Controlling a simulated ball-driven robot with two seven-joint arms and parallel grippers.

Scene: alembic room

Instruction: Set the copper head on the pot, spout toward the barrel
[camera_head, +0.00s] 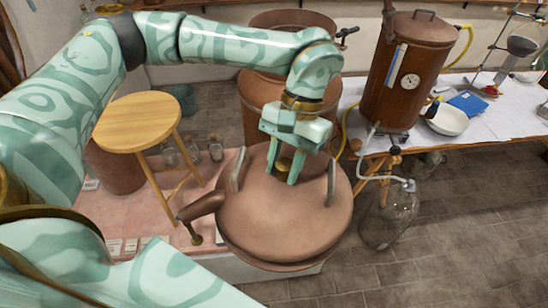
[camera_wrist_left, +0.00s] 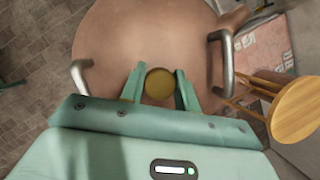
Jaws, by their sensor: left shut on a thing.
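The copper head (camera_head: 265,215) is a broad reddish dome with two grey side handles. Its spout (camera_head: 200,207) points left in the head view and ends in a brass fitting (camera_head: 196,239). My left gripper (camera_head: 284,168) is above the dome, shut on its brass knob (camera_wrist_left: 159,84). The dome (camera_wrist_left: 150,35) fills much of the left wrist view. A copper rim (camera_head: 270,264) shows below the dome; I cannot tell if the head rests on it. A large copper vessel (camera_head: 256,100) stands behind; I cannot tell whether it is the barrel. My right gripper is not in view.
A wooden stool (camera_head: 137,122) stands left, with glass jars (camera_head: 215,151) near it. A copper boiler (camera_head: 408,75) with a dial is on the white-covered table (camera_head: 475,128) at right. A glass carboy (camera_head: 388,218) stands below. The tiled floor at lower right is clear.

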